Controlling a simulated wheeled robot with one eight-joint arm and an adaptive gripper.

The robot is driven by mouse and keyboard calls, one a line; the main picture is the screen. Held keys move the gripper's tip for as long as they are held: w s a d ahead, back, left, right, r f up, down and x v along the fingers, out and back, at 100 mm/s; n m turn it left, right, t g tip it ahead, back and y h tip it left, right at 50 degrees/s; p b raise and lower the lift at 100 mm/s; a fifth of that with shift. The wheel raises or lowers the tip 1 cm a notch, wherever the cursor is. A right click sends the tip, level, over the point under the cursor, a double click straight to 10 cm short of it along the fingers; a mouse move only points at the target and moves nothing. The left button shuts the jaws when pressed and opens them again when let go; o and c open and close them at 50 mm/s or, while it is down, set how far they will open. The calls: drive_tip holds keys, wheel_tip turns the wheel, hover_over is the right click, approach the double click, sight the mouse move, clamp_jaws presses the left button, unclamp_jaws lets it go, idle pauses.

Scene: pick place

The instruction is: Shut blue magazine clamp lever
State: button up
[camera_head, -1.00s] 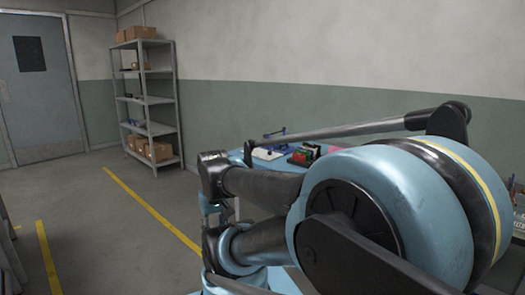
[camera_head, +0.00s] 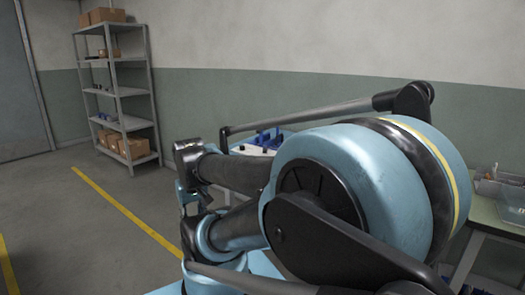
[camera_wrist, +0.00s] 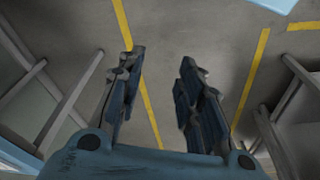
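In the head view, blue parts (camera_head: 270,137) show on a white surface (camera_head: 250,150) behind my arm. They are small and partly covered, and I cannot tell which is the magazine clamp lever or how it stands. My gripper (camera_wrist: 162,62) is open and empty in the wrist view, its two dark blue fingers apart over bare grey floor. It is well away from the blue parts, which do not show in the wrist view. I cannot make out the gripper in the head view.
A grey shelf rack (camera_head: 118,95) with cardboard boxes stands at the back left, near a door (camera_head: 18,90). A table (camera_head: 490,212) with clear bins (camera_head: 512,200) is at the right. Grey frames (camera_wrist: 45,95) flank the gripper in the wrist view. Open floor with yellow lines lies at left.

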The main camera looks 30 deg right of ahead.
drive_tip(key=shift+o, duration=0.4)
drive_tip(key=w+d+r+m+t+h, duration=0.1)
drive_tip(key=w+d+r+m+h, duration=0.1)
drive_tip(key=w+d+r, duration=1.25)
drive_tip(key=w+d+r+m+h, duration=0.1)
drive_tip(key=w+d+r, duration=0.15)
drive_tip(key=d, duration=0.55)
drive_tip(key=w+d+r, duration=0.2)
drive_tip(key=w+d, duration=0.2)
drive_tip(key=d, duration=0.5)
drive_tip(key=w+d+r+m+h, duration=0.1)
drive_tip(key=w+d+r, duration=0.15)
drive_tip(key=d, duration=0.55)
drive_tip(key=x, duration=1.1)
drive_tip(key=w+a+x, duration=0.1)
drive_tip(key=x, duration=0.5)
drive_tip(key=shift+w+d+f, duration=0.1)
drive_tip(key=shift+f, duration=0.15)
